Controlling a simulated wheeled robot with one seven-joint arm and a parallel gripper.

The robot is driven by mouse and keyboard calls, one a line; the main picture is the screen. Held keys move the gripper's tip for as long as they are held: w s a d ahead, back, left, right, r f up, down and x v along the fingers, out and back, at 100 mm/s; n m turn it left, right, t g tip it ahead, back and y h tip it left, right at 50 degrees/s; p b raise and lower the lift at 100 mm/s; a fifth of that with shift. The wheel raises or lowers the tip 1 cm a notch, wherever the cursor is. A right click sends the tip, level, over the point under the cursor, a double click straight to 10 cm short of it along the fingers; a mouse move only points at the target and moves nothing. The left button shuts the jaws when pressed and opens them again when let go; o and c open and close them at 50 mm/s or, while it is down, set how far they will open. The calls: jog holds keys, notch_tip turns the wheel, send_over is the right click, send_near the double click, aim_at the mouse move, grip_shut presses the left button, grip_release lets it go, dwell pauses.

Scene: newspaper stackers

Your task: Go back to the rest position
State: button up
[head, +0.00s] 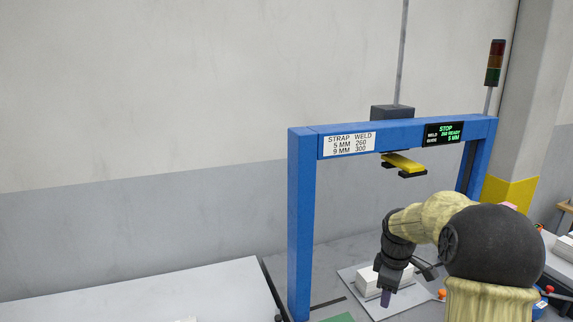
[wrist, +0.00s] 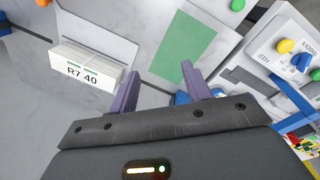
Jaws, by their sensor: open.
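My gripper (head: 386,297) hangs at the end of my bent arm under the blue strapping frame, fingers pointing down. In the wrist view its two purple fingers (wrist: 158,88) are spread apart with nothing between them. A white bundle (wrist: 84,66) with a label reading "R7 40" lies to the left of the fingers in that view, apart from them. In the head view the bundle (head: 366,284) sits on a light plate (head: 352,273) just behind and left of the gripper, partly hidden by it.
The blue frame (head: 300,220) arches over the bundle, with a yellow and black head (head: 403,164) under its beam. A green patch (wrist: 182,48) marks the surface. A control box (wrist: 282,52) with buttons stands right. A white table (head: 150,290) is front left.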

jog(key=s+a+f+m, duration=0.1)
jog(key=s+a+m, duration=0.2)
jog(key=s, duration=0.4)
jog(key=s+a+f+m+t, duration=0.1)
jog(key=s+a+m, duration=0.3)
jog(key=s, duration=0.3)
jog(key=s+a+m, duration=0.3)
jog(key=s+m, duration=0.1)
jog(key=s, duration=0.3)
jog(key=shift+s+a+f+m+y, duration=0.2)
jog(key=shift+s+f+m+y, duration=0.1)
jog(key=shift+s+f+m, duration=0.1)
jog(key=shift+w, duration=0.15)
